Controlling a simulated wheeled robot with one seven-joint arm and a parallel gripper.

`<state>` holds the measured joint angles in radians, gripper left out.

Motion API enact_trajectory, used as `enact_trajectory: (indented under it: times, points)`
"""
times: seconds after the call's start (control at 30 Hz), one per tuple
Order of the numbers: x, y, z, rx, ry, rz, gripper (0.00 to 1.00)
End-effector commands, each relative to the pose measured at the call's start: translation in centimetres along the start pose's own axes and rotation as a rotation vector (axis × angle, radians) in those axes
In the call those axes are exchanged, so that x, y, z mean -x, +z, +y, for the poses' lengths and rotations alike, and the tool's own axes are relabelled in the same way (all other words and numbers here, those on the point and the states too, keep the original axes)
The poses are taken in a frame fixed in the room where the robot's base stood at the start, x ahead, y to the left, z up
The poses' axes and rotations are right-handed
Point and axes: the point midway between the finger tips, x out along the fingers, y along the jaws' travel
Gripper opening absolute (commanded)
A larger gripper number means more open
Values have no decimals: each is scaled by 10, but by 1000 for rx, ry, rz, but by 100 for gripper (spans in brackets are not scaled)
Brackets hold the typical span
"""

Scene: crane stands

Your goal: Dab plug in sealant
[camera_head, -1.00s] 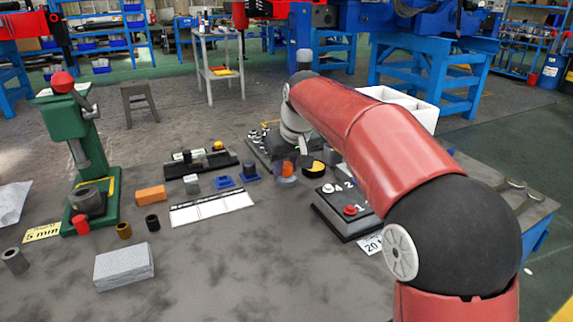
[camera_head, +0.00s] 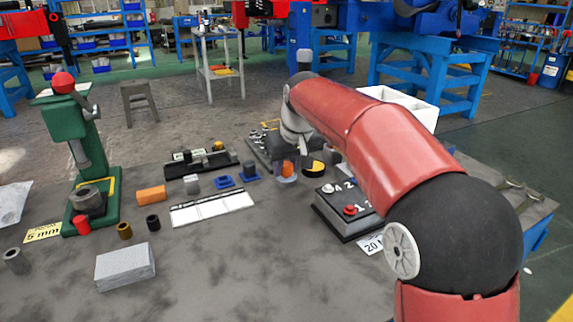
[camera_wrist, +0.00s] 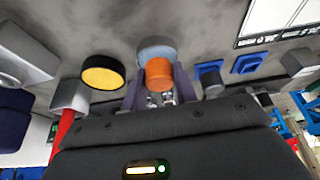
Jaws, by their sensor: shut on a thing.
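My gripper (camera_wrist: 158,82) is shut on an orange cylindrical plug (camera_wrist: 160,74), with one dark finger on each side of it. A pale blue-grey round piece (camera_wrist: 156,51) shows just beyond the plug; I cannot tell whether they touch or are one part. In the head view the plug (camera_head: 287,168) shows below my wrist, low over the table. A round black dish with a yellow top (camera_wrist: 102,73), possibly the sealant, is beside the plug, apart from it. It also shows in the head view (camera_head: 314,168), right of the plug.
A button box (camera_head: 347,207) stands right of the plug. Blue holders (camera_head: 223,182) and a white marked strip (camera_head: 212,207) lie to its left. The front middle of the table is clear.

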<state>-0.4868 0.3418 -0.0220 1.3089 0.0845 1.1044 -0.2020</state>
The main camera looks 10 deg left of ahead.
Motion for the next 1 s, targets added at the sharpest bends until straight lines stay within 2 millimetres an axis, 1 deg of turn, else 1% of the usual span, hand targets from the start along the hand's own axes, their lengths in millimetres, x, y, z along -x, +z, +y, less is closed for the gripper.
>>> enact_trajectory:
  times: [0.3, 0.37, 0.8, 1.0]
  points:
    - [24, -10, 0, 0, -1, -2, 10]
    - [26, -11, 0, 0, 0, -1, 10]
    - [58, -24, 0, -1, 1, 1, 10]
    - [64, -27, 0, -1, 0, 0, 10]
